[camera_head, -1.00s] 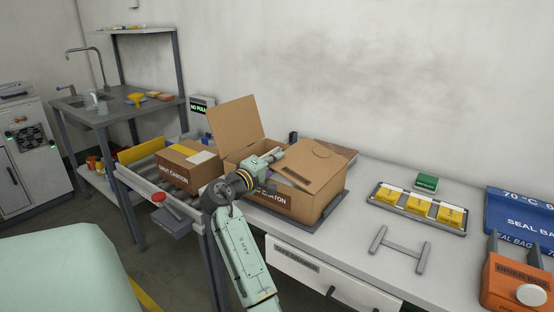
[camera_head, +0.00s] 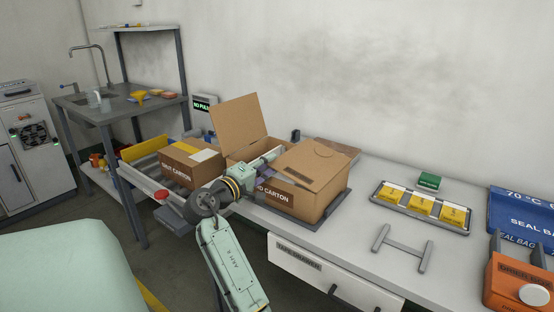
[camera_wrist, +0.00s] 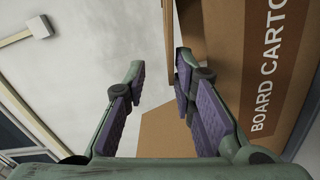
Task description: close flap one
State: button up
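The open board carton (camera_head: 303,204) stands on the bench, its lettered front towards me. One brown flap (camera_head: 238,121) stands upright at its left. Another flap (camera_head: 314,165) slants over the right part of the opening. Which one is flap one is not marked legibly. My gripper (camera_head: 276,154) is at the carton's left front, between the two flaps in the picture; its fingertips are hard to make out there. In the wrist view my gripper (camera_wrist: 158,75) is open with purple pads and nothing between them. The lettered carton wall (camera_wrist: 270,75) is beside the right finger.
A closed carton (camera_head: 190,163) sits left of my arm on a roller stand. A tray of yellow packs (camera_head: 408,215), a grey H-shaped piece (camera_head: 402,246) and a green box (camera_head: 429,181) are to the right. An orange box (camera_head: 518,280) is at the right edge.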

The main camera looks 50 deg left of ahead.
jog(key=v, duration=0.6)
jog(key=shift+s, duration=0.15)
dwell(0.3)
